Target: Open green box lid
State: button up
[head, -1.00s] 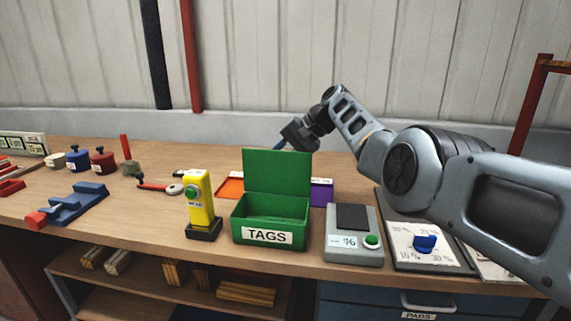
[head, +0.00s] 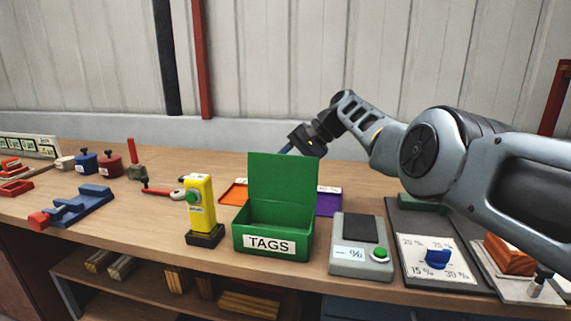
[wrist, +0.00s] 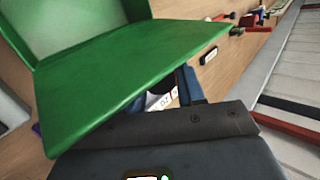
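The green box (head: 305,238), labelled TAGS, stands on the workbench with its inside showing. Its green lid (head: 283,182) stands upright at the back edge, and it fills much of the wrist view's left side (wrist: 120,80). My gripper (head: 287,148) is behind the lid, near its top edge. One blue finger shows in the wrist view (wrist: 190,85), close beside the lid's edge. The lid hides part of the fingertips, so I cannot tell whether they touch it or how far apart they are.
A yellow device (head: 201,205) stands just left of the box, and a grey scale (head: 345,262) stands to its right. An orange tray (head: 234,193) and a purple tray (head: 329,203) lie behind the box. The wall (head: 100,60) is behind the bench.

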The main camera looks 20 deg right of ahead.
jog(key=shift+o, duration=1)
jog(key=shift+r, duration=0.1)
jog(key=p+v, duration=0.1)
jog(key=v, duration=0.6)
jog(key=shift+d+r, duration=0.2)
jog(key=shift+d, duration=0.05)
jog(key=shift+s, duration=0.1)
